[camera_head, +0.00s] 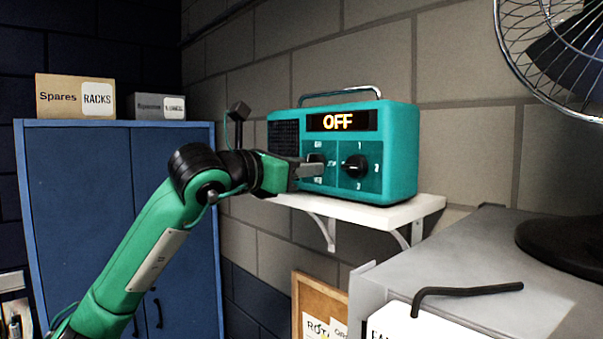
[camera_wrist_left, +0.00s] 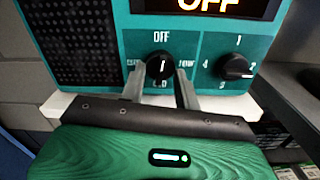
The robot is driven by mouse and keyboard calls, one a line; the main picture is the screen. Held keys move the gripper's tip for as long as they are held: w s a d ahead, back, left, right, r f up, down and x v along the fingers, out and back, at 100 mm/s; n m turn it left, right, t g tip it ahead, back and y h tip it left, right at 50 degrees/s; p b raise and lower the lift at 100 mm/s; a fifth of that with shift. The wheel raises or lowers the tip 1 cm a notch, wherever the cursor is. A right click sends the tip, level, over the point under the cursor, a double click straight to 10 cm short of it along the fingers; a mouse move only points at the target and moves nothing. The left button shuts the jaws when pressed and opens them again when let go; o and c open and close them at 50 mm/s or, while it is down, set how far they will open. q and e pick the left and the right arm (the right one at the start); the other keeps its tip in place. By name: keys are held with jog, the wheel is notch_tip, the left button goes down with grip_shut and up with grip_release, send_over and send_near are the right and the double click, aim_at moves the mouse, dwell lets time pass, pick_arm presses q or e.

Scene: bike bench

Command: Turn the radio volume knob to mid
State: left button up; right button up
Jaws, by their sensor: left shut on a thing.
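A teal radio (camera_head: 400,150) stands on a white wall shelf, and its lit display (camera_head: 341,121) reads OFF. On its front, the left black knob (camera_wrist_left: 160,66) has OFF printed above it and small, hard-to-read labels at its other sides. Its white mark stands nearly upright. My left gripper (camera_head: 312,168) reaches in from the left and is shut on this left knob, one finger on each side. The gripper partly hides the knob in the head view. A right black knob (camera_wrist_left: 236,67) has the numbers 1 to 4 around it. My right gripper is not in view.
The white shelf (camera_head: 385,216) is narrow, with brackets below. A grey cabinet (camera_head: 490,245) at right bears a fan (camera_head: 565,240) and a black bent bar (camera_head: 465,290). A blue cupboard (camera_head: 75,200) with boxes on top stands at left.

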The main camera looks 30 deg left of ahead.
pick_arm(q)
jog(key=m+b, duration=0.1)
jog(key=m, duration=0.7)
jog(key=m+b, duration=0.2)
jog(key=m, duration=0.6)
jog(key=m+b, duration=0.2)
jog(key=m, duration=0.6)
jog(key=shift+r+m, duration=0.3)
jog(key=m, duration=0.5)
jog(key=shift+d+f+m+p, duration=0.15)
jog(key=shift+m+p, duration=0.3)
jog(key=shift+m, duration=1.85)
jog(key=o, duration=0.7)
jog(key=shift+o, duration=1.3)
